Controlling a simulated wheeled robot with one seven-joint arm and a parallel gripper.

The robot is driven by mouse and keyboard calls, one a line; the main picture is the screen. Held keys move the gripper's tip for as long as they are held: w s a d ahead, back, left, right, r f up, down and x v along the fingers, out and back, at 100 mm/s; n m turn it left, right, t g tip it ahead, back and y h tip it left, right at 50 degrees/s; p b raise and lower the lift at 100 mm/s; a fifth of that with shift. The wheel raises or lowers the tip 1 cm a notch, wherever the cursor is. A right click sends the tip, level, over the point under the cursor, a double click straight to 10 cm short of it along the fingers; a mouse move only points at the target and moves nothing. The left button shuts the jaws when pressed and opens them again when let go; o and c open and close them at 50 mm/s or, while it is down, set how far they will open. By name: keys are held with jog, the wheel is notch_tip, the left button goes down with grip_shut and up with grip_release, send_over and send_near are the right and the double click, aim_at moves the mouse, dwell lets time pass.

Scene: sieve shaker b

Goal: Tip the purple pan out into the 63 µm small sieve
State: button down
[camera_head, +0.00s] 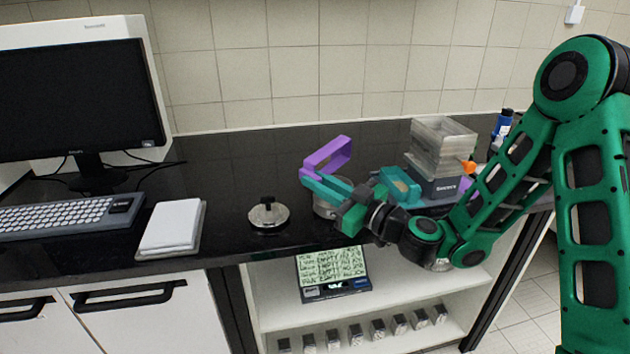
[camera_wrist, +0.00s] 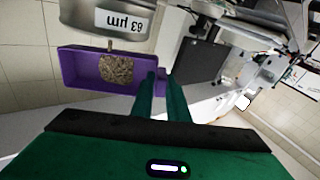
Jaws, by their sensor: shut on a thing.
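The purple pan (camera_head: 318,158) is held up above the counter and looks tipped on its side in the head view. In the wrist view the purple pan (camera_wrist: 80,72) shows its inside, with a clump of brownish grains (camera_wrist: 118,68) in it. My gripper (camera_head: 312,178) is shut on the pan's edge; its green fingers (camera_wrist: 162,78) also show in the wrist view. The small metal sieve labelled 63 µm (camera_wrist: 105,18) shows beside the pan. In the head view this sieve (camera_head: 323,211) stands on the counter below the pan, partly hidden by my gripper.
A metal lid with a black knob (camera_head: 268,213) lies to the left. To the right are a teal tray (camera_head: 400,186) and a clear stack (camera_head: 440,148) on a dark device (camera_head: 437,187). A display unit (camera_head: 333,272) sits on the shelf below. A white pad (camera_head: 172,228) is further left.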

jog(key=shift+w+d+r+t, duration=0.1)
jog(key=shift+d+r+t, duration=0.15)
jog(key=shift+t, duration=0.15)
jog(key=shift+a+f+y, duration=0.1)
jog(key=shift+f+y, duration=0.2)
jog(key=shift+y, duration=0.1)
jog(key=shift+r+y, duration=0.2)
jog(key=shift+y, duration=0.1)
jog(key=shift+s, duration=0.2)
dwell(0.6)
jog(key=shift+r, duration=0.1)
jog(key=shift+r+g+h, duration=0.1)
jog(key=shift+g+h, duration=0.2)
jog(key=shift+h, duration=0.3)
jog(key=shift+h, duration=0.3)
